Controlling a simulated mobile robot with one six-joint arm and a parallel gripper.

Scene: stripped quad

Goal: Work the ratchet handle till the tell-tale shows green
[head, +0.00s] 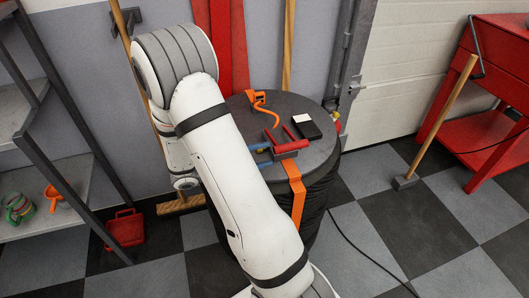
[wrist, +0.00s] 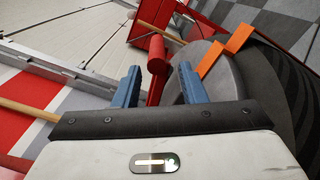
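The ratchet handle (head: 291,146) has a red cylindrical grip and stands over the dark top of a drum (head: 322,152), beside an orange strap (head: 297,199). In the wrist view the red handle (wrist: 157,54) rises between the blue fingers of my gripper (wrist: 160,68), with its grip near the fingertips. The fingers are apart, with gaps visible beside the handle. In the head view my gripper (head: 268,153) is partly hidden by my arm. A black box with a white patch (head: 305,126) lies on the drum; I cannot tell whether it is the tell-tale. I see no green on it.
An orange hook (head: 262,106) lies on the drum's back. A grey shelf (head: 50,200) stands left, a red toolbox (head: 125,228) on the floor. A wooden-handled tool (head: 437,120) and a red cart (head: 490,115) stand right. A cable crosses the checkered floor.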

